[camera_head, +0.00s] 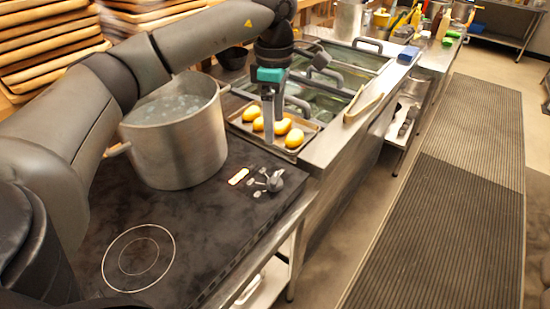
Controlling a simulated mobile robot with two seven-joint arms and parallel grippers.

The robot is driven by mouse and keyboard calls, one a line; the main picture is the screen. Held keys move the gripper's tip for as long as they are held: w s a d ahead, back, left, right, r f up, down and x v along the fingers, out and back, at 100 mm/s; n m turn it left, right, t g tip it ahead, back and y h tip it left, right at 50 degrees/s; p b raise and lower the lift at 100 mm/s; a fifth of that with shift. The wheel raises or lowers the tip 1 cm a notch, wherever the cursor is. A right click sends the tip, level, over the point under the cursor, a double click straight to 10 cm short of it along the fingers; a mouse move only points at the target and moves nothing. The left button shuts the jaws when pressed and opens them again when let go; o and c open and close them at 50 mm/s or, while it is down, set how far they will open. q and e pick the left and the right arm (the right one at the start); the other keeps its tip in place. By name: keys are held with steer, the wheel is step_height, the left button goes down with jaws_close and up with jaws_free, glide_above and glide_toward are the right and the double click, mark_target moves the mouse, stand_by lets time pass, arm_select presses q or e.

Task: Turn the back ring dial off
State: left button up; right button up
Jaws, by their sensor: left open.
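The dark cooktop (195,225) carries a large steel pot (177,140) at its back, which hides any ring under it. A bare front ring (138,258) shows as a pale circle. Near the right edge of the cooktop is a grey knob-like piece (275,181) with several small pale prongs; I cannot tell how it is turned. A small glowing orange-rimmed panel (238,177) lies just left of it. My left gripper (268,133) is open and empty, pointing down in front of the tray of yellow items, beyond and above the knob-like piece. My right gripper is out of view.
A metal tray (297,151) with several yellow items stands behind the cooktop. Lidded steel wells (345,67) and tongs (372,107) lie beyond. Stacked wooden trays (45,45) are at the back left. Floor mats (440,220) are at the right.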

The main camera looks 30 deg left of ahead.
arm_select(q)
glide_toward(275, 177)
step_height(275, 177, down, 7)
steer(key=shift+s+f+b, duration=0.1)
steer(key=shift+f+b, duration=0.1)
steer(key=shift+b, duration=0.35)
steer(key=shift+f, duration=0.55)
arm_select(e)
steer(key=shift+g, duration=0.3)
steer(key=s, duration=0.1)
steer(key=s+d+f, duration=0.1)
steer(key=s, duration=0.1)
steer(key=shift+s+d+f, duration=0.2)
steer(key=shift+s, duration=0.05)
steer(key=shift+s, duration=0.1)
arm_select(q)
steer(key=shift+c, duration=1.2)
steer(key=c, duration=0.4)
jaws_close()
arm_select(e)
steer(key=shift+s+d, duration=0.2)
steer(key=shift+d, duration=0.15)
